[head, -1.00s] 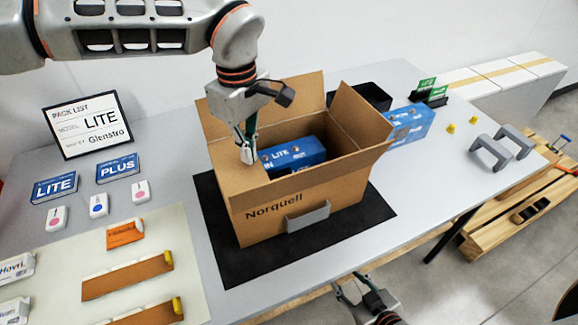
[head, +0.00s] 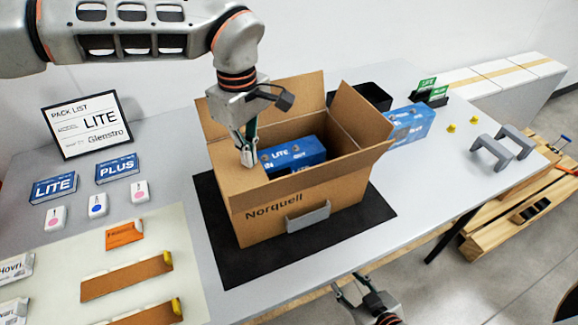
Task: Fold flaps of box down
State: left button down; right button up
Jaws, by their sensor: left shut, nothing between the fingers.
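The cardboard box (head: 345,196) marked "Norquell" stands upright and open on a black mat (head: 222,262). Its back flap (head: 292,97) stands up, and its right flap (head: 356,116) stands up and leans outward. The left side panel or flap (head: 216,150) shows behind my gripper. A blue LITE analyser (head: 296,152) lies inside the box. My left gripper (head: 247,158) points down at the left part of the box opening, shut and empty, left of the analyser. My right gripper (head: 362,290) shows at the bottom edge below the table; its fingers look apart.
A blue box (head: 409,124) and a black bin (head: 362,96) stand behind and right of the box. Grey handles (head: 503,147) and yellow pieces (head: 450,128) lie at right.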

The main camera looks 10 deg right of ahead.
pick_arm(q)
jog(key=shift+r, duration=0.1)
notch_tip(320, 180, up, 8)
jog(key=p, duration=0.6)
jog(key=shift+f, duration=0.25)
